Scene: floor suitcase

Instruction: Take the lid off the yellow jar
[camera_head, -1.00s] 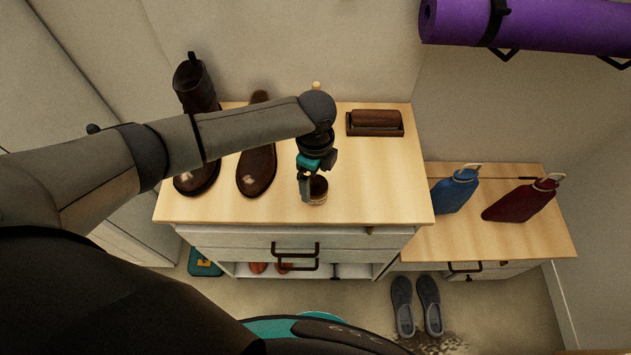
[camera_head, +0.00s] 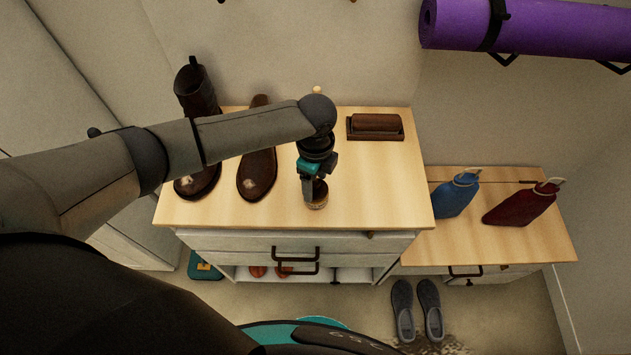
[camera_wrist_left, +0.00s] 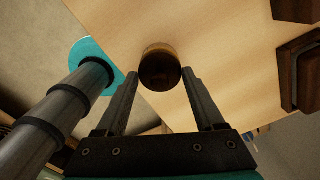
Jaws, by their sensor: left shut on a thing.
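The yellow jar (camera_head: 318,205) is a small round jar with a dark brown top, the lid (camera_head: 320,188), upright near the front edge of the wooden cabinet top. In the left wrist view the lid (camera_wrist_left: 160,72) shows as a dark disc with an amber rim. My left gripper (camera_head: 313,190) points down at the jar from above, with one finger on each side of the lid, and is shut on it. The lid appears seated on the jar; the seam between them is too small to see. My right gripper is in neither view.
The cabinet top right of the jar is clear.

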